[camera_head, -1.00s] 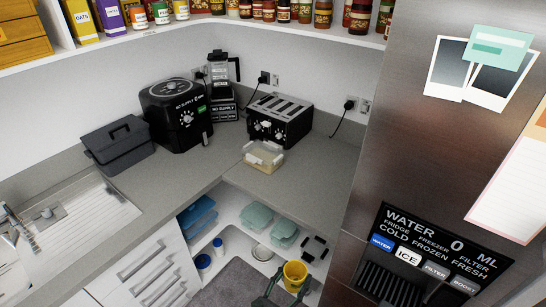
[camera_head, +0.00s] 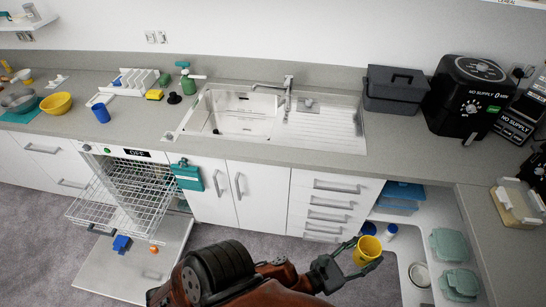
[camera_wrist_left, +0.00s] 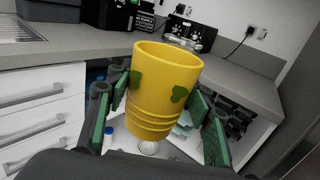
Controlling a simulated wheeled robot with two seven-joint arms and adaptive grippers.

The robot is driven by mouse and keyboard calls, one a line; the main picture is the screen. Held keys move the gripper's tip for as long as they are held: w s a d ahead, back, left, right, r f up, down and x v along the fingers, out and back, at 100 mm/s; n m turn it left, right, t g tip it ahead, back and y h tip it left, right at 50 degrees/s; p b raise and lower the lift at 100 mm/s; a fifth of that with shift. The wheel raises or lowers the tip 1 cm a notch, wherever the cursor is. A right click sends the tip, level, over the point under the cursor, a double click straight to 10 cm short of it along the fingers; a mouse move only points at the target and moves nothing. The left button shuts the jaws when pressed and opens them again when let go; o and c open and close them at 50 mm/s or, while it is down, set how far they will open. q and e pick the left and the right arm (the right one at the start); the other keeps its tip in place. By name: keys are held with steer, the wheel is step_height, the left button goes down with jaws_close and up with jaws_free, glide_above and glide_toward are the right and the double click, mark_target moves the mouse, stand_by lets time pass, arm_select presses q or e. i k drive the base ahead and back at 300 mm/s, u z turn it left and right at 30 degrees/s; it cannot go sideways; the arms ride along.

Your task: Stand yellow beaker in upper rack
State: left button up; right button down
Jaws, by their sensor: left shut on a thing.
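The yellow beaker (camera_head: 367,250) is held by my left gripper (camera_head: 357,262) at the lower right of the head view, in front of the open corner shelves. The left wrist view shows the beaker (camera_wrist_left: 160,90) upright with a slight tilt, its open mouth up and green marks on its side, between the green-padded fingers. My left gripper is shut on it. The upper rack (camera_head: 132,182) is a white wire rack pulled out of the open dishwasher at the left of the head view, well away from the beaker. My right gripper is not in view.
The dishwasher door (camera_head: 130,262) lies folded down, with a blue item (camera_head: 121,243) and a small orange item above it. A teal towel (camera_head: 187,177) hangs right of the dishwasher. The counter with the sink (camera_head: 245,116) runs behind. Grey carpet (camera_head: 225,235) lies open before the drawers.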

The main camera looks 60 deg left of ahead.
mark_target(99, 215)
steer(key=u, duration=3.15)
steer(key=i, duration=1.65)
